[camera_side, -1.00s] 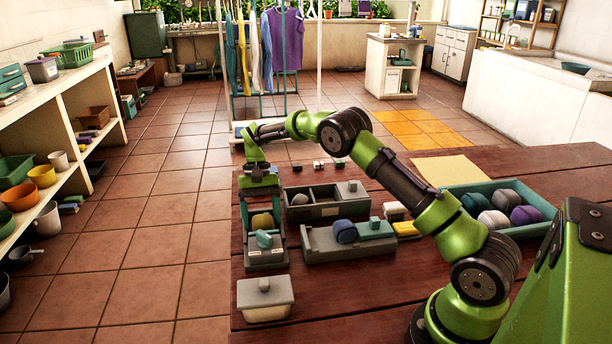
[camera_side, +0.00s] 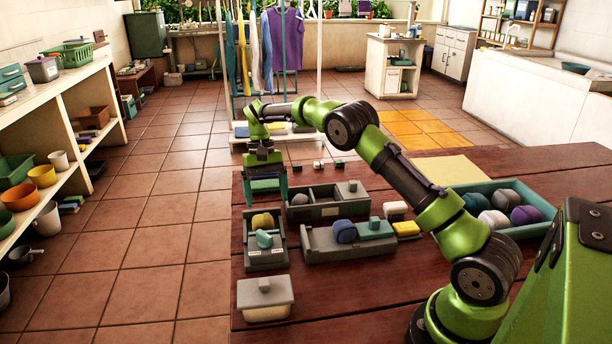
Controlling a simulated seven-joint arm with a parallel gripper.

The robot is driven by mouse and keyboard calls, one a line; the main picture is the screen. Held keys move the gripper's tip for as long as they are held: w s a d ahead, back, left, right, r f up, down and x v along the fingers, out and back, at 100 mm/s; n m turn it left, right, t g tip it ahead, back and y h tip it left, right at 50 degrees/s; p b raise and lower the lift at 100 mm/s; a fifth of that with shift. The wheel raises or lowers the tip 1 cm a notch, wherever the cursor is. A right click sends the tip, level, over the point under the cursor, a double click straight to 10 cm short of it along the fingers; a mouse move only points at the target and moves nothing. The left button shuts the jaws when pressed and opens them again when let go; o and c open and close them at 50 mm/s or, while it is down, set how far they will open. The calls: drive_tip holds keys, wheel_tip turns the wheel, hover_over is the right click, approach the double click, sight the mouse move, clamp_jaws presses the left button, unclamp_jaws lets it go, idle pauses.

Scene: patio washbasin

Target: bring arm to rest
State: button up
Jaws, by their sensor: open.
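My gripper (camera_side: 265,196) is open and empty. It points down above the far left part of the dark red wooden table, with its teal fingers spread apart. Just below and nearer the camera is a grey bin (camera_side: 266,257) holding a yellow round piece (camera_side: 262,221) and a teal piece (camera_side: 264,239). The fingertips appear clear of the bin. My arm arches from the right over the table to the gripper. A green patch shows between the fingers; I cannot tell what it is.
A grey divided box (camera_side: 322,212), a grey tray (camera_side: 318,247) with blue and teal pieces, and a lidded container (camera_side: 265,298) stand nearby. A teal crate (camera_side: 462,191) with several round pieces is at the right. Small blocks lie behind. The front middle of the table (camera_side: 370,290) is clear.

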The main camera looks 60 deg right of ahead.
drive_tip(key=s+a+r+n+t, duration=0.1)
drive_tip(key=s+a+r+t, duration=0.45)
drive_tip(key=s+r, duration=0.65)
drive_tip(key=s+a+r+n+t, duration=0.1)
drive_tip(key=s+a+r+t, duration=0.1)
drive_tip(key=s, duration=0.6)
drive_tip(key=s+a+r+t, duration=0.2)
drive_tip(key=s+a, duration=0.2)
drive_tip(key=s, duration=0.4)
drive_tip(key=shift+a+r+n, duration=0.2)
drive_tip(key=shift+r+n, duration=0.05)
drive_tip(key=shift+n, duration=0.15)
